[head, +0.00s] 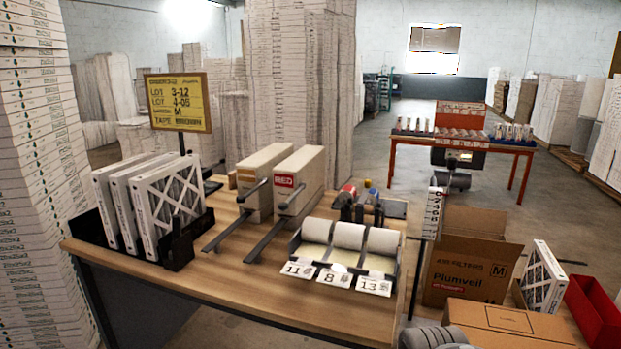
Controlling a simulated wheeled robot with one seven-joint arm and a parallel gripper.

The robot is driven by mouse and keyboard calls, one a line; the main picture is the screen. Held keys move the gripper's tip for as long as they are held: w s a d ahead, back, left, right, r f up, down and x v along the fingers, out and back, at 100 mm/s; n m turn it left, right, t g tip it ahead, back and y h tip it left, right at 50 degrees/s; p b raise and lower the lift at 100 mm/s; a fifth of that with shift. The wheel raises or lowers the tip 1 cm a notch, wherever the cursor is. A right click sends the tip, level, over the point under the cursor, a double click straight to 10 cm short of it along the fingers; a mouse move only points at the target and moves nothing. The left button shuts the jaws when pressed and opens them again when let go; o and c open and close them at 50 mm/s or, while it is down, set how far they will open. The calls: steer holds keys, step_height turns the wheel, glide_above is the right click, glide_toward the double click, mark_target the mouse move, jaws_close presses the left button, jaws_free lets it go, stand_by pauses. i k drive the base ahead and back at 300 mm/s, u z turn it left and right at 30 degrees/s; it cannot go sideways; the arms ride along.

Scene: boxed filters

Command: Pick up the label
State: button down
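Three white label rolls sit side by side in a dark dispenser (294,247) at the front right of the wooden table. A label marked 11 (297,270) hangs at the left, one marked 8 (333,277) in the middle with a bright spot at its upper edge, and one marked 13 (374,285) at the right. My gripper is not clearly visible. Grey rounded parts at the bottom edge look like part of my arm.
A yellow sign (178,103) with lot numbers stands behind several white filters (169,210). Two boxes, one with a red band (290,182), stand mid-table. An open carton marked M (466,268), a closed carton (512,322) and a red bin (597,315) lie right.

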mark_target(327, 277)
steer(key=z, duration=0.05)
steer(key=k, duration=0.2)
steer(key=u, duration=1.25)
steer(key=i, duration=1.8)
steer(key=u, duration=0.1)
